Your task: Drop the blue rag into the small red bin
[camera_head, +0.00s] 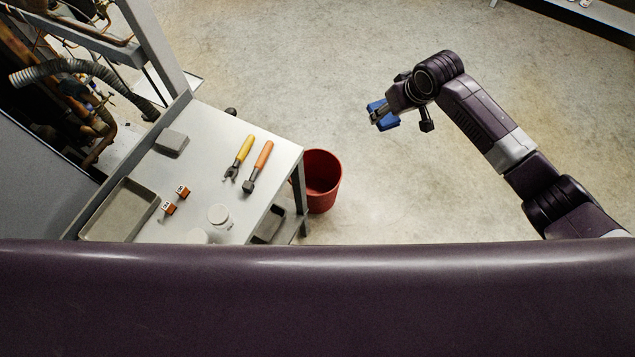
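The blue rag (388,121) is at the tip of my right gripper (380,116), up and to the right of the bin in the picture. The fingers look shut on the rag, which partly hides them. The small red bin (322,182) stands on the floor by the right end of the workbench, with its open top facing up. The rag and the bin are apart. My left gripper is not in view.
A grey workbench (215,160) holds a yellow-handled tool (244,150), an orange-handled hammer (263,158), a shallow tray (120,211), a grey block (172,142), small orange tagged parts (169,208) and a white round container (218,214). Rack piping (70,75) is at upper left. The floor (300,60) is clear.

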